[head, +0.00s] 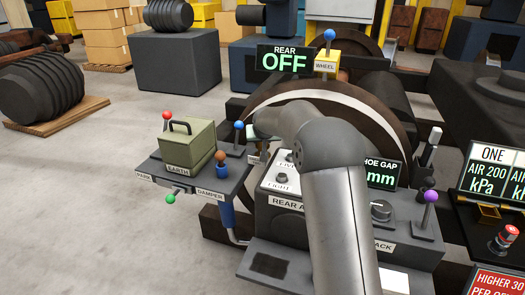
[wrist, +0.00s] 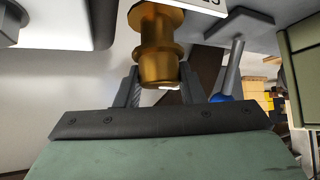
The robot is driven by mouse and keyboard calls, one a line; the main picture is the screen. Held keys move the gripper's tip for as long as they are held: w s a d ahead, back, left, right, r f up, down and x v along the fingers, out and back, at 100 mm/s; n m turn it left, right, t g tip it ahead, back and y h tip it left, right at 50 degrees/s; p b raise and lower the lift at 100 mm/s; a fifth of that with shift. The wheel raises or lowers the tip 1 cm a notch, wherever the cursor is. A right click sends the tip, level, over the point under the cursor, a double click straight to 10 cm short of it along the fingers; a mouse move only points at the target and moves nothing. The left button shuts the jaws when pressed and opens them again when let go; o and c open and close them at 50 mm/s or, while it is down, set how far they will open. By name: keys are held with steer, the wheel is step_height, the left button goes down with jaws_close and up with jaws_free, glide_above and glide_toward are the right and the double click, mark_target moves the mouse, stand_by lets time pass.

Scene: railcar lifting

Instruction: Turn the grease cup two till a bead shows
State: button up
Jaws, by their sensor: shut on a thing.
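A brass grease cup (wrist: 160,45) with stepped collars shows at the top middle of the wrist view. My gripper (wrist: 160,88) is shut on this cup, with one dark finger on each side of its lower end. A small pale patch shows at the cup's lower edge; I cannot tell whether it is a bead of grease or a glint. A white label above the cup is cut off, so its number cannot be read. In the head view my arm hides the cup and most of my gripper.
A green EARTH box (head: 187,145) stands on a side shelf with coloured knob levers around it. A console with a purple-knobbed lever (head: 428,208) stands right of my arm. A REAR OFF display (head: 284,60) is above the wheel.

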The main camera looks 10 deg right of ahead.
steer(key=shift+f+m+h+b, duration=0.1)
steer(key=shift+m+h+b, duration=0.8)
steer(key=shift+m+b, duration=0.4)
steer(key=o, duration=1)
steer(key=p+v, duration=0.2)
steer(key=v, duration=1.5)
steer(key=shift+r, duration=0.45)
steer(key=shift+w+a, duration=0.1)
steer(key=shift+a, duration=0.05)
